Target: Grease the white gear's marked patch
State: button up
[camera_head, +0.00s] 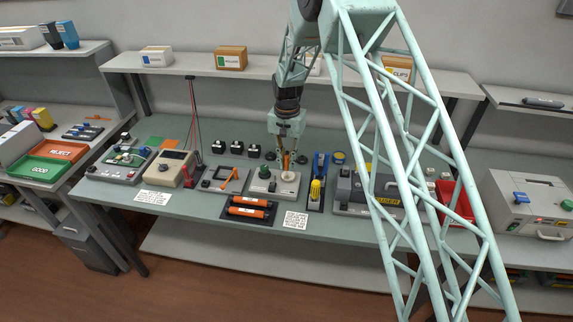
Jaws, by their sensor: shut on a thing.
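The white gear (290,178) is a small pale disc on the right part of a light grey fixture (273,191) at the middle of the bench. My gripper (287,143) points down just above the gear, shut on a slim orange tool (285,161). The tool is roughly upright, with its lower end close to the gear. I cannot tell whether it touches the gear. The marked patch is too small to make out.
An open-topped stand with blue and yellow tools (317,188) is right of the fixture. A tray with orange rollers (248,209) lies in front. A grey frame with an orange part (225,180) is at left. Black blocks (237,148) stand behind. A large grey machine (360,192) is further right.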

jog(key=shift+r, duration=0.1)
dwell(0.3)
jog(key=shift+r+p, duration=0.9)
jog(key=shift+r, duration=2.5)
jog(key=shift+f, duration=0.2)
jog(key=shift+s+a+f+b, duration=0.1)
jog(key=shift+f+b, duration=0.8)
jog(key=shift+f, duration=0.55)
jog(key=shift+s+f+b, duration=0.1)
jog(key=shift+f+b, duration=0.75)
jog(key=shift+f, duration=0.6)
jog(key=shift+f, duration=0.45)
jog(key=shift+s+a+b, duration=0.1)
jog(key=shift+s+b, duration=0.1)
jog(key=shift+b, duration=0.2)
jog(key=shift+w+d, duration=0.2)
jog(key=shift+w, duration=0.15)
jog(key=shift+s+a, duration=0.2)
jog(key=shift+s, duration=0.15)
